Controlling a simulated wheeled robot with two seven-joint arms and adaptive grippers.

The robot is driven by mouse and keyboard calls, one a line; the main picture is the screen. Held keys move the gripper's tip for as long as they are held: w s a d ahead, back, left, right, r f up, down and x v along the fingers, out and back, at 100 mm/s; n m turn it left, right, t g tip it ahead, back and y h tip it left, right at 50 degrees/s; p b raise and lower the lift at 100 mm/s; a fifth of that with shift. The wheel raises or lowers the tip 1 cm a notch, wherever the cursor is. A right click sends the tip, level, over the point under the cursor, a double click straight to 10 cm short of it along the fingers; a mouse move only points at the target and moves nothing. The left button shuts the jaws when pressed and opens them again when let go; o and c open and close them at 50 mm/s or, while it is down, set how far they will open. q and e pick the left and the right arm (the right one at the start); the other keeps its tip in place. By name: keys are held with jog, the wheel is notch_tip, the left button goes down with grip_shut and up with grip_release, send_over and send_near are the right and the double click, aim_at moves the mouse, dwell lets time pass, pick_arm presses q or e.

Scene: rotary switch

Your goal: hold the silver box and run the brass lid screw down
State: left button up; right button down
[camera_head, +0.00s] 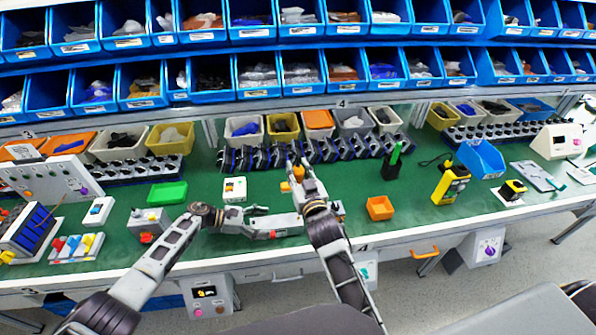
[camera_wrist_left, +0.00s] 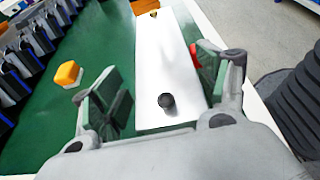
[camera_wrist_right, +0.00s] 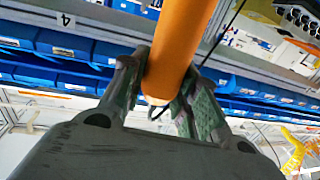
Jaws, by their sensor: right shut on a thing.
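The silver box (camera_wrist_left: 165,65) shows in the left wrist view as a long pale surface with a black knob (camera_wrist_left: 167,101). A small brass-coloured spot (camera_wrist_left: 153,14) is at its far end; I cannot tell for sure that it is the lid screw. My left gripper (camera_head: 268,222) is open, its fingers on either side of the box, with a gap on the left side. My right gripper (camera_head: 298,177) is above and beyond the left one, shut on an orange handle (camera_wrist_right: 180,45). The handle's tip is hidden.
A yellow-orange knob on a white base (camera_wrist_left: 67,74) stands left of the box. Dark racked parts (camera_head: 310,150) line the back.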

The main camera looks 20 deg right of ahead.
pick_arm(q)
jog(key=shift+a+r, duration=0.1)
dwell(0.3)
jog(key=v, duration=1.1)
jog(key=shift+a, duration=0.4)
